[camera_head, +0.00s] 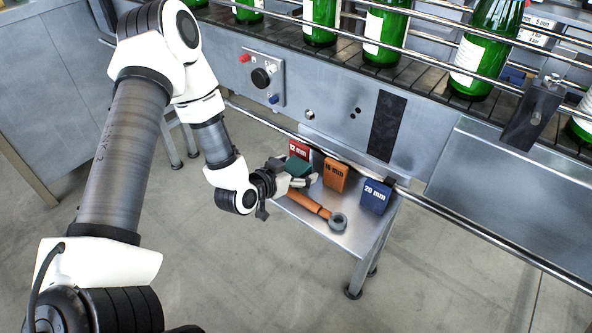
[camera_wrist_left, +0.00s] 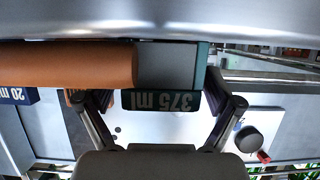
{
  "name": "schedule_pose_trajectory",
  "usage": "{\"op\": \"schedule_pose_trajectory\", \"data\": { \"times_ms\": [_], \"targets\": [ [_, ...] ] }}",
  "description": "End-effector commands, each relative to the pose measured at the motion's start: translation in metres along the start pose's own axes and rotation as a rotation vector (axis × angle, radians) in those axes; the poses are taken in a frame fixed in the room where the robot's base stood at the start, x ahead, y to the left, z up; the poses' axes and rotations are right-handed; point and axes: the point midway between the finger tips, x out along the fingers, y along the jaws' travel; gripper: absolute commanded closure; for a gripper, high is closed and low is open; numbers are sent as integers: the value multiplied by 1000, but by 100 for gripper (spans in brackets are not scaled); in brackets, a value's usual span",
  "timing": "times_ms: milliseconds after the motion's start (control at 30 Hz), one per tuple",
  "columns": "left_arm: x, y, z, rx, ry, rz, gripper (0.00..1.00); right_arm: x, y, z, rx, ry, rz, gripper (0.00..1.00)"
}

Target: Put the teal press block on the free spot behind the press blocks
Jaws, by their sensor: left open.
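The teal press block (camera_head: 298,167) is by the left end of the row of press blocks on the small metal shelf (camera_head: 352,238), partly hidden by my left gripper (camera_head: 284,186). The red 12 mm block (camera_head: 299,149), orange 16 mm block (camera_head: 335,176) and blue 20 mm block (camera_head: 375,196) stand in a row. The spot behind them is not clearly visible.
A tool with an orange handle (camera_head: 308,203) and grey ring lies on the shelf in front of the blocks. A rail (camera_head: 445,214) runs along the machine front. Green bottles (camera_head: 388,30) stand on the conveyor above. A knob panel (camera_head: 262,78) is at upper left.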

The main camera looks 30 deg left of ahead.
Motion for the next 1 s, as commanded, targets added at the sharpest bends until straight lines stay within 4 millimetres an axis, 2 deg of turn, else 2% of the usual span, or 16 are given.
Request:
{"op": "schedule_pose_trajectory", "data": {
  "times_ms": [100, 300, 367, 400, 667, 767, 967, 1000],
  "targets": [
    [-1, 0, 0, -1, -1, 0, 8, -1, 0, 0, 0, 0, 0, 60],
    [-1, 0, 0, -1, -1, -1, 76, -1, 0, 0, 0, 0, 0, 60],
    [-1, 0, 0, -1, -1, -1, 76, -1, 0, 0, 0, 0, 0, 60],
    [-1, 0, 0, -1, -1, -1, 82, -1, 0, 0, 0, 0, 0, 60],
    [-2, 0, -2, -1, -1, -1, 82, -2, 0, 0, 0, 0, 0, 60],
    [-4, 0, -9, -1, 1, -1, 82, -4, 0, 0, 0, 0, 0, 60],
    [-15, -1, -36, -3, 3, -2, 82, -13, 0, 0, 0, 0, 0, 60],
    [-19, 4, -32, -1, -3, 1, 82, -10, 0, 0, 0, 0, 0, 60]
  ]
}}
